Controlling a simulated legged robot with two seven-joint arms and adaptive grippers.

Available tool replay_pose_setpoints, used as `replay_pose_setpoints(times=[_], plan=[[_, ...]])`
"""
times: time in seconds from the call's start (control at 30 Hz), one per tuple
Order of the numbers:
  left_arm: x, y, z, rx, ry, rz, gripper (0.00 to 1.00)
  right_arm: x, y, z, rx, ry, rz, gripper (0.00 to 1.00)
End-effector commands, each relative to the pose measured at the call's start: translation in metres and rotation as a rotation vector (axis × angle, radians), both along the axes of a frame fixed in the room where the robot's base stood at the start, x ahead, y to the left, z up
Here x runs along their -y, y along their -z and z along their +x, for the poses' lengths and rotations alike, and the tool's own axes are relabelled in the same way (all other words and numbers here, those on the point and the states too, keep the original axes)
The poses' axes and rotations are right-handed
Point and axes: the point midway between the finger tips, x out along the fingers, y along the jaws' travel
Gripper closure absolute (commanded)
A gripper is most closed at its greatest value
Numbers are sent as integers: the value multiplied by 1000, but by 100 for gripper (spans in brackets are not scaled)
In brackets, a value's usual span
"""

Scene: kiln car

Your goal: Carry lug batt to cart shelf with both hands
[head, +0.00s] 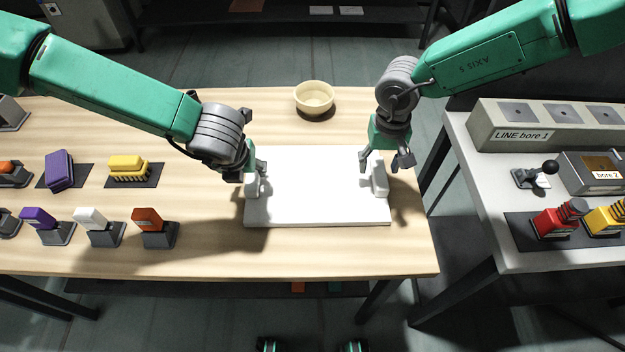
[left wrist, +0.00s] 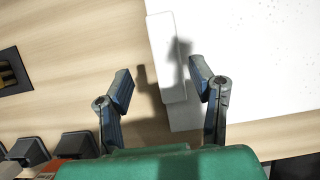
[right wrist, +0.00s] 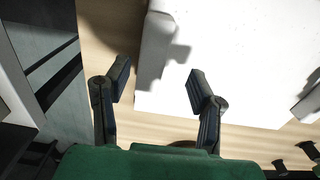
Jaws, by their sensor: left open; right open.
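The lug batt (head: 315,200) is a flat white board lying on the wooden table. It has a raised white lug at its left end (head: 253,187) and another at its right end (head: 379,180). My left gripper (head: 256,168) is open at the left lug; in the left wrist view its fingers (left wrist: 160,82) stand apart with the lug (left wrist: 168,50) ahead between them. My right gripper (head: 388,160) is open at the right lug; in the right wrist view its fingers (right wrist: 160,77) stand apart, with that lug (right wrist: 155,48) ahead. I cannot tell which surface is the cart shelf.
A cream bowl (head: 314,97) stands behind the batt. Several brushes and coloured blocks in holders, such as an orange one (head: 149,222), fill the table's left side. A grey side table (head: 510,258) across a gap at right holds a long block labelled LINE bore 1 (head: 522,135).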

Motion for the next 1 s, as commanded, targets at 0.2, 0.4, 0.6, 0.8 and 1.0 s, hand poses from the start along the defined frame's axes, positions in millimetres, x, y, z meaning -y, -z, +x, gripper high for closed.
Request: replay_pose_setpoints(times=[0.2, 0.4, 0.6, 0.8, 1.0], plan=[[2, 29, 12, 0, 0, 2, 50, 3, 32, 0, -1, 1, 0, 50], [-1, 38, 16, 2, 1, 0, 50, 0, 42, 0, 1, 0, -2, 50], [-3, 40, 16, 1, 1, -3, 50, -2, 42, 0, 1, 0, -4, 50], [-1, 39, 16, 1, 1, 0, 92, 0, 43, 0, 0, 1, -1, 92], [0, 40, 16, 0, 1, 3, 100, 2, 43, 0, 0, 1, 0, 100]])
